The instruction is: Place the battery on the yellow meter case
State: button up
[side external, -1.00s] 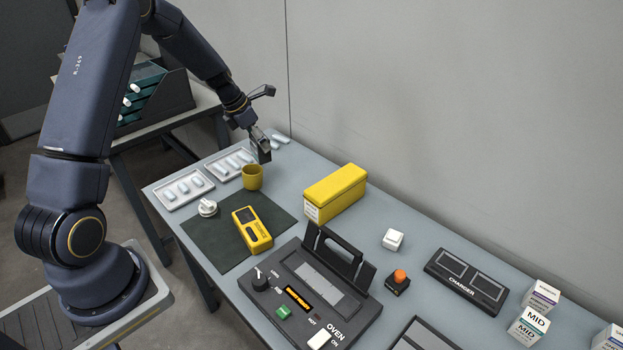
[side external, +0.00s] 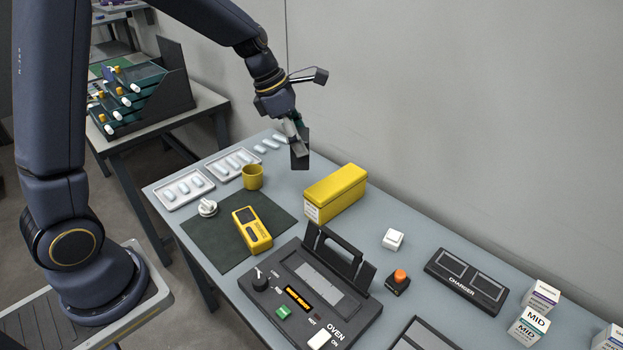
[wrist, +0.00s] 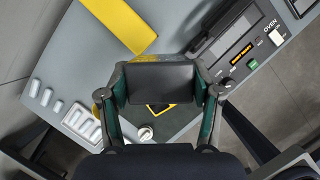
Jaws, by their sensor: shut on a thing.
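My gripper (side external: 298,145) is shut on a dark, flat block, which I take to be the battery (side external: 300,158). The battery also shows between the fingers in the wrist view (wrist: 160,84). They are in the air above the back of the table, up and left of a long yellow case (side external: 335,188) in the side view. The case lies closed, with a flat top and a white label on its end; it shows at the upper left in the wrist view (wrist: 122,22). A yellow handheld meter (side external: 252,229) lies on the dark mat; the battery partly hides it in the wrist view.
A yellow cup (side external: 253,177) and white trays (side external: 183,189) stand left of the case. A black oven (side external: 318,290) with a raised lid stands in front of it. A white cube (side external: 393,239), orange-button box (side external: 398,282) and charger (side external: 466,281) are to the right.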

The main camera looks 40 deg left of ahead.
jog(key=shift+w+f, duration=3.2)
jog(key=shift+w, duration=0.15)
jog(key=shift+w+f, duration=3.2)
jog(key=shift+w, duration=0.15)
jog(key=o, duration=1.4)
jog(key=shift+f, duration=0.15)
